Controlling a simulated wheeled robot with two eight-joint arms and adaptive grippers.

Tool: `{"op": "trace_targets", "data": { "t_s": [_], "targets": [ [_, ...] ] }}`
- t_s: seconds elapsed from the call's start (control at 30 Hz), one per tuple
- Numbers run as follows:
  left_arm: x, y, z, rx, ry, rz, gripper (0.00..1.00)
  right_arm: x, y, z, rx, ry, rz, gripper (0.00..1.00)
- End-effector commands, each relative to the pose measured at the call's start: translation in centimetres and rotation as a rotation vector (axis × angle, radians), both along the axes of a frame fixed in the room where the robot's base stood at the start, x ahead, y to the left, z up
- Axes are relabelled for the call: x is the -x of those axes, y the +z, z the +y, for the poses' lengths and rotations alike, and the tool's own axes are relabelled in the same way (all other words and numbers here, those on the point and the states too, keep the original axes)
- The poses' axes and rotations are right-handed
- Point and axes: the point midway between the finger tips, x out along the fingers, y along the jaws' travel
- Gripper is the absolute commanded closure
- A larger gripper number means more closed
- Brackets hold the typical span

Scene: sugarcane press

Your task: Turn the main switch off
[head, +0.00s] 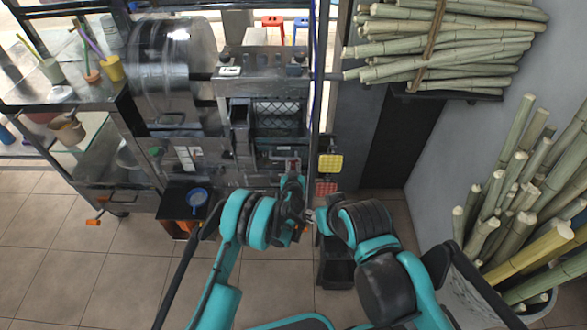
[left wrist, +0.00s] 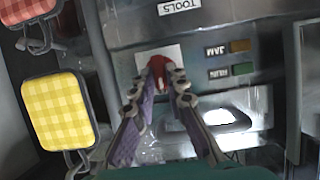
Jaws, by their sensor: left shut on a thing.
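The main switch looks like a red knob (left wrist: 159,66) on a white plate on the grey metal panel (left wrist: 120,42) in the left wrist view. My left gripper (left wrist: 163,88) has its two fingers closed in around this red knob, their tips at its sides. The fingers hide part of the knob. In the head view my left gripper (head: 291,183) is at the front of the press (head: 190,158), low and near the middle. My right gripper (head: 311,217) is just to the right of it, apart from the panel. Its fingers are too small and covered to read.
A yellow checkered pad (head: 330,163) and a red checkered pad (head: 326,188) stand right of the panel. Sugarcane stalks (head: 445,40) fill a rack; more stand at right.

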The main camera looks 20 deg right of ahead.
Motion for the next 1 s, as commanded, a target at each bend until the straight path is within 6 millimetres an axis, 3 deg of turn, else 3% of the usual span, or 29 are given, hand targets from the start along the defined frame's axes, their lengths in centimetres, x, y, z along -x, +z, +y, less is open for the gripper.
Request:
{"op": "trace_targets", "data": {
  "t_s": [0.47, 0.5, 0.57, 0.6, 0.87, 1.0],
  "targets": [
    [-0.1, 0.0, 0.1, 0.016, 0.002, 0.005, 1.00, 0.0, 0.0, 0.0, 0.000, 0.000, 0.000, 0.60],
    [-0.1, 0.0, 0.1, 0.016, 0.002, 0.005, 0.84, 0.0, 0.0, 0.0, 0.000, 0.000, 0.000, 0.60],
    [-0.1, 0.0, 0.1, 0.015, 0.002, 0.004, 0.68, 0.0, 0.0, 0.0, 0.000, 0.000, 0.000, 0.60],
    [-0.1, 0.0, 0.1, 0.015, 0.001, 0.004, 0.66, 0.0, 0.0, 0.0, 0.000, 0.000, 0.000, 0.60],
    [0.0, 0.0, 0.0, 0.015, 0.000, 0.004, 0.66, 0.0, 0.0, 0.0, 0.000, 0.000, 0.000, 0.60],
    [1.0, 0.4, 0.3, 0.015, -0.001, 0.004, 0.66, 0.0, 0.0, 0.0, 0.000, 0.000, 0.000, 0.60]
  ]
}}
